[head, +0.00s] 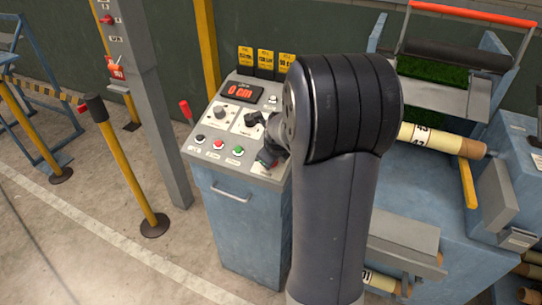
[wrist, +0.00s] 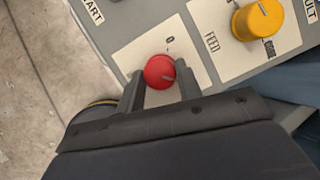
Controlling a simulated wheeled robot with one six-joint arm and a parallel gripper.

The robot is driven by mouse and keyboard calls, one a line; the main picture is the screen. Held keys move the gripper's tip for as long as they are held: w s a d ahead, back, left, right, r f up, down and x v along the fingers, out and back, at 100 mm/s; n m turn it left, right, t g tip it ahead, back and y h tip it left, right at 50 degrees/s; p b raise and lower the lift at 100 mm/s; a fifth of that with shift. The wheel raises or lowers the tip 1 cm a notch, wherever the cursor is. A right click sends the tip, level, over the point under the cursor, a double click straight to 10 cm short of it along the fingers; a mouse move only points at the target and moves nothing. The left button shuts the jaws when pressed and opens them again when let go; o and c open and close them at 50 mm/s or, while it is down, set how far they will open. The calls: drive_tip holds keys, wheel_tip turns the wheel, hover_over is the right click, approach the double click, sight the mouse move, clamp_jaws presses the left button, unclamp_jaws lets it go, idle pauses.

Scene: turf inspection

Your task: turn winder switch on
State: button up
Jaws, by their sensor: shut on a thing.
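A round red knob (wrist: 159,72) sits on a white plate marked 0 in the wrist view. A pale pointer line shows on the knob's right side, not lined up with the 0. The rest of its label is hidden, so I cannot read whether it says winder. My gripper (wrist: 160,88) has one finger on each side of the knob and is shut on it. In the head view my gripper (head: 268,157) is at the lower right corner of the control console (head: 236,215), and my arm hides the console's right side.
A yellow FEED knob (wrist: 258,20) is close to the right of the red knob. The console also carries a red-digit display (head: 238,91), a green button (head: 237,151) and a red-topped lever (head: 186,110). A turf roller machine (head: 450,250) stands right. Floor is open at left front.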

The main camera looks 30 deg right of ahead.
drive_tip(key=o, duration=1)
drive_tip(key=shift+c, duration=0.2)
drive_tip(key=v, duration=1)
drive_tip(key=shift+s+r, duration=0.2)
drive_tip(key=shift+r, duration=0.15)
drive_tip(key=shift+f, duration=0.1)
drive_tip(key=x, duration=1)
drive_tip(key=shift+w+f, duration=0.2)
drive_tip(key=shift+f, duration=0.1)
drive_tip(key=shift+r, duration=0.15)
